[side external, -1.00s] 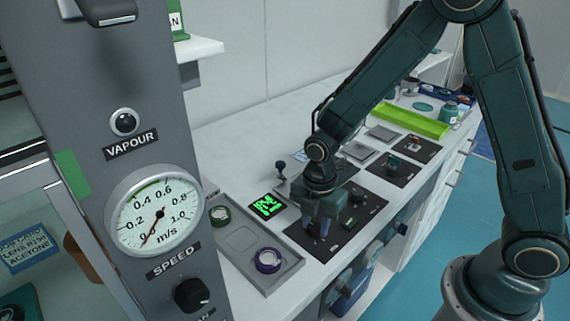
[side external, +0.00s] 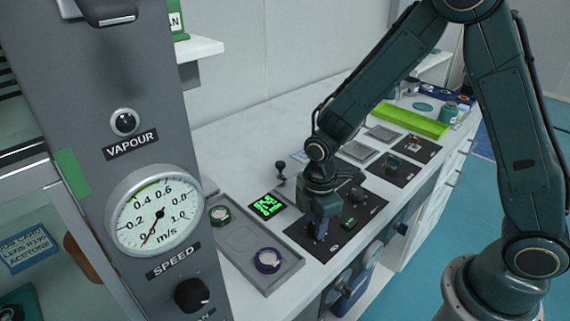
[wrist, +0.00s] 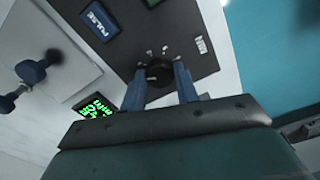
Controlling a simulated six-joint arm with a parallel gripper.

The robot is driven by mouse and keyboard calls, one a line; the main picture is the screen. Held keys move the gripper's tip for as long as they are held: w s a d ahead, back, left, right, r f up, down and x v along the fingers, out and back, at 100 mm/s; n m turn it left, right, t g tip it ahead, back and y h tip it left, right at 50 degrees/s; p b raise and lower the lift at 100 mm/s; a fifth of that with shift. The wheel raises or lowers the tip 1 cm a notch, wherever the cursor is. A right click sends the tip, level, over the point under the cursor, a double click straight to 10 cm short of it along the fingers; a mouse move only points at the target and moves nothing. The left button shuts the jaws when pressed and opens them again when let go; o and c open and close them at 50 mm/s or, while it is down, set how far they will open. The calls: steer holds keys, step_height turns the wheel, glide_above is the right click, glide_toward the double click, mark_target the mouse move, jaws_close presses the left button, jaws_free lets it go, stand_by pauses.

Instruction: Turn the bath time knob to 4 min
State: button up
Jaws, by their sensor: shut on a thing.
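The bath time knob (wrist: 160,72) is a dark round knob on a black panel (wrist: 190,25), with small light marks around it that are too blurred to read. In the wrist view my gripper (wrist: 160,82) has its two blue fingers on either side of the knob, shut on it. In the side view my gripper (side external: 320,230) points down at the black panel (side external: 345,222) and hides the knob. The green-lit display (side external: 267,205) sits left of the gripper; it also shows in the wrist view (wrist: 95,106). Its text is too small to read surely.
A grey tray (side external: 240,245) with a green ring (side external: 220,214) and a purple ring (side external: 268,260) lies left of the panel. A PULSE button (wrist: 98,20) is near the knob. A dark blue knobbed item (side external: 281,168) stands behind the display. The grey SPEED gauge column (side external: 150,60) stands in front.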

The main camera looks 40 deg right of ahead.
steer(key=m, duration=0.4)
steer(key=shift+m, duration=0.3)
steer(key=m, duration=0.3)
steer(key=shift+m, duration=0.3)
steer(key=m, duration=0.4)
steer(key=shift+m, duration=0.3)
steer(key=m, duration=0.3)
steer(key=shift+a+m, duration=0.1)
steer(key=shift+m, duration=0.2)
steer(key=m, duration=1.3)
steer(key=shift+m, duration=0.3)
